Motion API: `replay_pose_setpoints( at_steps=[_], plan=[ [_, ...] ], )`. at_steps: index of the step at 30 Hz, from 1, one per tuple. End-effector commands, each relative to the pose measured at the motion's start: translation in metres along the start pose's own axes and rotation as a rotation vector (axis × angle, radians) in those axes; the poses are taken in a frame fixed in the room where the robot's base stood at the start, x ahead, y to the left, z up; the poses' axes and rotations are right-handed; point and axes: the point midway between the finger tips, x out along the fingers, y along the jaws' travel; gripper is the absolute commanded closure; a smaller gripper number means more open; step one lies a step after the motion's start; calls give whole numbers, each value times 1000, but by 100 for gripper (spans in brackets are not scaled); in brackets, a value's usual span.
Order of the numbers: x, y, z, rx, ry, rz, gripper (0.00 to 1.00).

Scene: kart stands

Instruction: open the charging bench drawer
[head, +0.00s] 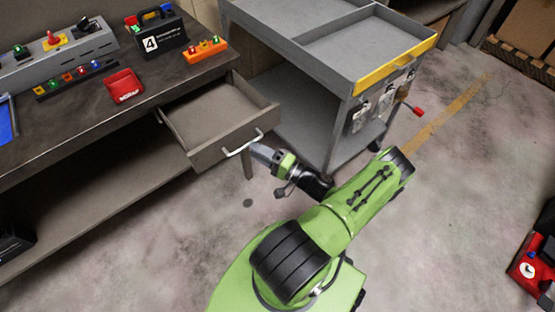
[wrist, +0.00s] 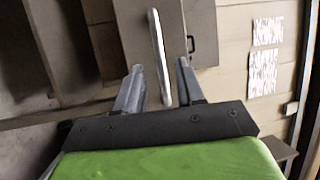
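The drawer (head: 232,137) of the charging bench (head: 75,140) is pulled well out, and its empty inside shows in the head view. A pale bar handle (head: 236,152) is on its front. My gripper (head: 255,149) is at the right end of this handle, low in front of the drawer. In the wrist view, the handle (wrist: 158,45) runs between the two fingers of my gripper (wrist: 157,67). The fingers are apart, with a gap visible on each side of the bar. The far fingertip is partly hidden in the head view.
A grey cart (head: 335,60) with a yellow edge stands close to the right of the drawer. The bench top holds a red bin (head: 124,86), a black caddy (head: 160,40) and an orange block (head: 205,49). Open floor (head: 150,245) lies in front of the bench.

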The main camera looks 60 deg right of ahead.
Motion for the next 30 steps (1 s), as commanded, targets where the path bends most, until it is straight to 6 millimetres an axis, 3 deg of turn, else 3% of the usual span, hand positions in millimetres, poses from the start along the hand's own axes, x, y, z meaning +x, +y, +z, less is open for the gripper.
replay_pose_setpoints(
  at_steps=[9,15,30],
  plan=[
    [-92,0,-1,-3,6,4,62],
    [-128,1,0,-2,2,2,62],
    [-135,0,0,1,-1,1,62]
  ],
)
